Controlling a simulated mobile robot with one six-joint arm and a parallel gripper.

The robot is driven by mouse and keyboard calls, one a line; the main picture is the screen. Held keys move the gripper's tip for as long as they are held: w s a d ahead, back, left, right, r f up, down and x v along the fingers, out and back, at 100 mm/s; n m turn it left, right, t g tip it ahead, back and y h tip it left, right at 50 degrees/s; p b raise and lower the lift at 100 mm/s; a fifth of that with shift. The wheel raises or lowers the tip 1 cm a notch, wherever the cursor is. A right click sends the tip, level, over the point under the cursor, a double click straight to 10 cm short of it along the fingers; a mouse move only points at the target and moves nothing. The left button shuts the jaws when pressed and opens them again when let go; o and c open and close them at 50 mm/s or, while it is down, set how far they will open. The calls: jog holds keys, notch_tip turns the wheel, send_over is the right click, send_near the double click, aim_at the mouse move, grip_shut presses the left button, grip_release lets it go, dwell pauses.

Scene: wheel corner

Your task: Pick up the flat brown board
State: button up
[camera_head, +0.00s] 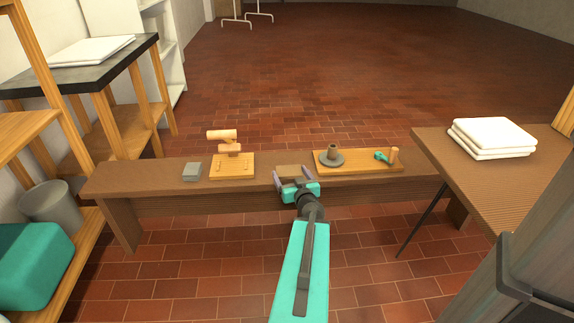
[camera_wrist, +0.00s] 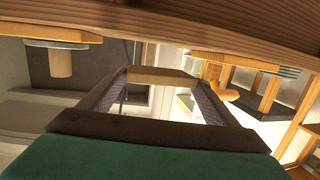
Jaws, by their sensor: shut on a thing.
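The flat brown board (camera_head: 293,170) is a small thin piece over the middle of the long brown bench. My gripper (camera_head: 292,175) reaches it from the front, with one finger at each side of it. In the wrist view the board (camera_wrist: 160,77) spans between the two fingertips and touches both. My gripper (camera_wrist: 160,84) is shut on it. I cannot tell whether the board still rests on the bench or is slightly above it.
On the bench (camera_head: 130,182), a wooden board with pegs (camera_head: 232,168) and a grey block (camera_head: 192,172) stand left. A wooden tray (camera_head: 357,168) with a grey spindle (camera_head: 332,156) is close on the right. A table with folded white cloths (camera_head: 492,137) stands further right.

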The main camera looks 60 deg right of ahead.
jog(key=shift+s+a+r+p, duration=0.15)
jog(key=shift+s+r+p, duration=0.1)
jog(key=shift+p, duration=0.5)
jog(key=p+v, duration=0.2)
jog(key=p, duration=0.3)
jog(key=shift+s+a, duration=0.1)
jog(key=shift+s, duration=0.05)
jog(key=s+p, duration=0.1)
jog(key=a+p, duration=0.1)
jog(key=p, duration=0.1)
jog(key=shift+s+a+f, duration=0.15)
jog(key=shift+s+a, duration=0.05)
jog(key=shift+s, duration=0.2)
